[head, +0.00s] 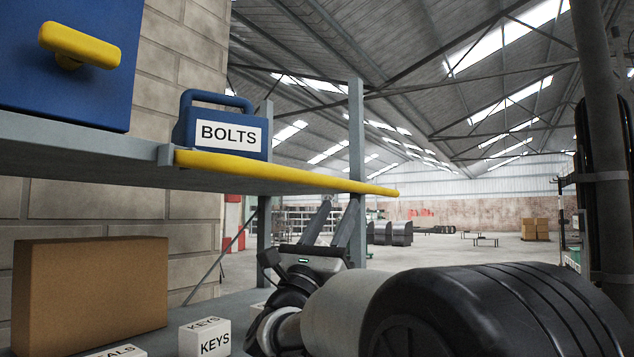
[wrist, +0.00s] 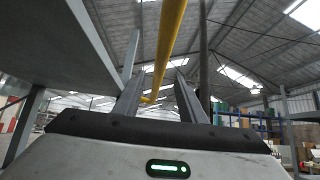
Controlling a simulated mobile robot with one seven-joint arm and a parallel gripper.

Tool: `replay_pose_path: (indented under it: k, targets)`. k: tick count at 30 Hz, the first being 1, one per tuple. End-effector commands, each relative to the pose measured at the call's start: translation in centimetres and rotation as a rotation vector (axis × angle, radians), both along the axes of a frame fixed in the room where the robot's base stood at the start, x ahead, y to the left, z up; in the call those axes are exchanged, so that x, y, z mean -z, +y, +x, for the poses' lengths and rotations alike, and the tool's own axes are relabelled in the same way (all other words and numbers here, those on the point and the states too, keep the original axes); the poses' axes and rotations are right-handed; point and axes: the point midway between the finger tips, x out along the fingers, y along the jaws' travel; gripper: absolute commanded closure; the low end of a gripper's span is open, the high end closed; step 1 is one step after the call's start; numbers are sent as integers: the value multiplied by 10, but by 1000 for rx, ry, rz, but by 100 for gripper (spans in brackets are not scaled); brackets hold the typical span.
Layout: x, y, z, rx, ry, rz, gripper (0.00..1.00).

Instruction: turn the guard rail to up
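The guard rail is a long yellow bar (head: 290,174) lying level along the front edge of the upper shelf. Its left end meets a small grey bracket (head: 166,155), and its right end reaches past a grey post. My gripper (head: 335,215) is below the rail's right half, fingers pointing up. In the wrist view the rail (wrist: 168,45) runs from the top edge down to between the two fingers of my gripper (wrist: 158,88). The fingers are apart and nothing is held. Whether the rail is actually between the fingertips or beyond them I cannot tell.
A blue BOLTS case (head: 220,125) and a blue cabinet with a yellow handle (head: 80,45) stand on the upper shelf (head: 80,145). Below are a brown box (head: 90,292) and a white KEYS box (head: 206,338). A grey post (head: 356,150) stands close behind the rail.

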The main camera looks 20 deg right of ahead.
Motion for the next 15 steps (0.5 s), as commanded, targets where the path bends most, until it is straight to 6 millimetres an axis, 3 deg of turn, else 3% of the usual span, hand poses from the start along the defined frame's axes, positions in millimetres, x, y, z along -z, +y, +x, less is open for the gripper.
replay_pose_path:
  k: [6, 15]
  targets:
    - [-35, -27, 20, 3, 0, 0, 63]
    - [-56, -44, 34, 1, 2, -1, 63]
